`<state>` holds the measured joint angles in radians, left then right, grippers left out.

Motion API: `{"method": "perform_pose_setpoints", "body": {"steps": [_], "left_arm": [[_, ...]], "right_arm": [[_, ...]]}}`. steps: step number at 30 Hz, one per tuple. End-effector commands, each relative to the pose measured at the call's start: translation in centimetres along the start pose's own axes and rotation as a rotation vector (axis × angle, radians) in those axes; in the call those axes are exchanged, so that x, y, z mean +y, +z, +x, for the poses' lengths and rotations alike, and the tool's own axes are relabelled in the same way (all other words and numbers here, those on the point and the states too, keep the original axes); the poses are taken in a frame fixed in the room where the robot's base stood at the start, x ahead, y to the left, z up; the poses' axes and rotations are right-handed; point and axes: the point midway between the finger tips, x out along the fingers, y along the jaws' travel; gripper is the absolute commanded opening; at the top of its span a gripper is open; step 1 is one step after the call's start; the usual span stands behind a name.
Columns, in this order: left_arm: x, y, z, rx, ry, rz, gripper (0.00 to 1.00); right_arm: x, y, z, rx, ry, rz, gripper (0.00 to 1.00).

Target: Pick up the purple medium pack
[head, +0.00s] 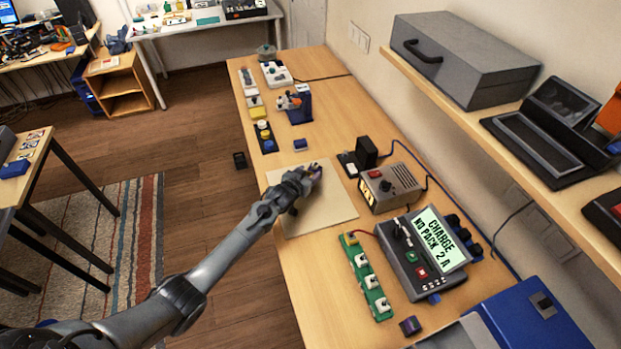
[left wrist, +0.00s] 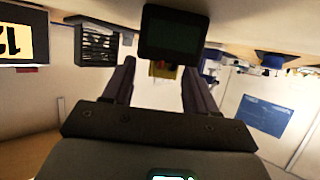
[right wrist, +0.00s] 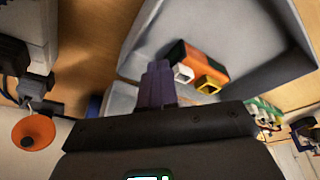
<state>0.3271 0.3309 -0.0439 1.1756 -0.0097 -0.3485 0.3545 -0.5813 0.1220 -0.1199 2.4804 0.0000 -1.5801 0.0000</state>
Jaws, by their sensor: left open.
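A small dark purple pack (head: 410,326) lies on the bench at the front, below the green strip; I cannot tell its size class. My left gripper (head: 314,171) is over the pale mat, far from that pack, with a purplish patch at its tips. In the left wrist view its fingers (left wrist: 157,85) are open, with a dark block (left wrist: 175,35) ahead of them; I cannot tell its colour surely or whether they touch it. My right gripper (right wrist: 158,85) shows only in the right wrist view, its purplish fingers close together with no object clearly between them.
The pale mat (head: 318,212) has clear room. A blue pack (head: 300,144) lies beyond it. The power supply (head: 391,187) and charger (head: 422,252) stand to the right. The right wrist view shows a grey tray (right wrist: 235,30) with an orange and black pack (right wrist: 198,62).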

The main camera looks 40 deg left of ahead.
Motion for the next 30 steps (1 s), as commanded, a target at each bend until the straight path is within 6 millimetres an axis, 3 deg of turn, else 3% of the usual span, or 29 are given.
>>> {"method": "perform_pose_setpoints", "body": {"steps": [3, 14, 30], "left_arm": [[0.0, 0.0, 0.0, 0.0, 0.0, 0.0, 0.56], [0.0, 0.0, 0.0, 0.0, 0.0, 0.0, 0.01], [0.0, -1.6, -0.6, 0.006, 0.0, -0.001, 0.0]], "right_arm": [[0.0, 0.0, 0.0, 0.0, 0.0, 0.0, 0.0], [-0.1, 0.0, 0.0, 0.0, -0.002, 0.002, 0.0], [-0.1, -0.1, -0.2, 0.001, -0.002, 0.003, 0.0]]}}
